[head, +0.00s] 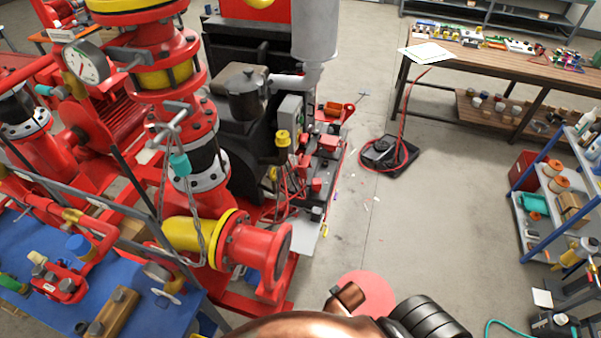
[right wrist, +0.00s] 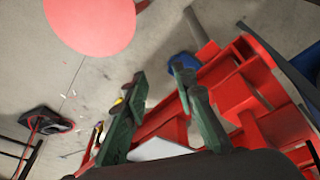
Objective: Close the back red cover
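I cannot tell for certain which part is the back red cover. Small red parts (head: 328,143) sit on the side of the pump skid, and an orange-red part (head: 333,108) shows at its far end. My right gripper (right wrist: 160,76) is open in the right wrist view, its two dark green fingers apart with nothing between them. Red skid framework (right wrist: 245,95) lies beyond and right of the fingers; I cannot tell the distance. The fingers are not clear in the head view, where my copper arm crosses the bottom edge. My left gripper is not in view.
A flat red disc (head: 366,292) appears over the floor near my arm. A black tray with a red cable (head: 389,155) lies on the floor. A workbench (head: 480,55) and a blue shelf rack (head: 555,195) stand right. The floor between is mostly free.

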